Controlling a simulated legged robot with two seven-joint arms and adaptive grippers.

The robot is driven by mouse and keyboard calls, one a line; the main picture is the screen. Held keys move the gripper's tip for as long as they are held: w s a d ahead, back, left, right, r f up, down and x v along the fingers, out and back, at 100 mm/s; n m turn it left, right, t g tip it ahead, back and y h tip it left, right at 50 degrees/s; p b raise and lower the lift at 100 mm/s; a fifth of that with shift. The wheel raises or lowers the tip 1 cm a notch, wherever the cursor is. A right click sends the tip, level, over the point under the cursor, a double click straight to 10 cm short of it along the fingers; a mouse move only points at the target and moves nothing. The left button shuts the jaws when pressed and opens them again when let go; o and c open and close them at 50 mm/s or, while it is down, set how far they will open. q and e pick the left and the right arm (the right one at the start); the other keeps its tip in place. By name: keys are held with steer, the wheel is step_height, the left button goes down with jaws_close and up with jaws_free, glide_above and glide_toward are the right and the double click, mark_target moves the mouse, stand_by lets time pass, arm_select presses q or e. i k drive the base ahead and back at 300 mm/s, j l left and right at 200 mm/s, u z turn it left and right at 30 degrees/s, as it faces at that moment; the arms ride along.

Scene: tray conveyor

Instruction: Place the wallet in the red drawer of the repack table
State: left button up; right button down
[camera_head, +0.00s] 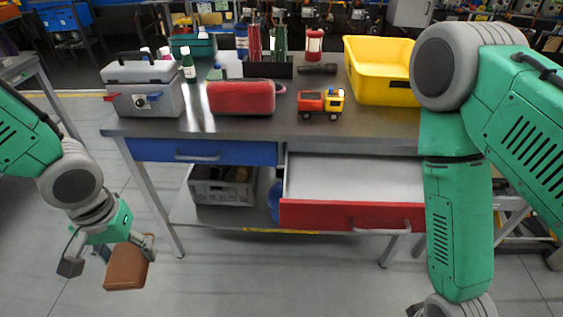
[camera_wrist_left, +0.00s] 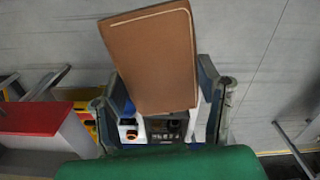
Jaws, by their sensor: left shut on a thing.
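The brown wallet (camera_head: 126,266) is held in my left gripper (camera_head: 110,255) at the lower left, in front of the table and above the floor. In the left wrist view the wallet (camera_wrist_left: 152,60) stands out between the fingers of my left gripper (camera_wrist_left: 165,110). The red drawer (camera_head: 352,214) of the grey repack table (camera_head: 320,126) is pulled open, and the part of its inside that shows is bare. The wallet is left of the drawer and apart from it. My right arm crosses the right side; its gripper is out of the head view.
A shut blue drawer (camera_head: 205,152) is left of the red one. A crate (camera_head: 223,190) stands on the lower shelf. On the tabletop are a grey toolbox (camera_head: 145,88), a red case (camera_head: 241,97), a toy truck (camera_head: 320,104) and a yellow bin (camera_head: 382,75).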

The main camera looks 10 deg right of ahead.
mark_target(364, 185)
steer(key=l+z, duration=0.1)
steer(key=z, duration=0.35)
steer(key=i+z, duration=0.1)
steer(key=z, duration=0.35)
steer(key=i+l+z, duration=0.1)
steer(key=z, duration=0.35)
steer(key=i+l, duration=0.1)
steer(key=i, duration=0.3)
steer(key=i+l, duration=0.15)
steer(key=i, duration=0.25)
steer(key=z, duration=0.05)
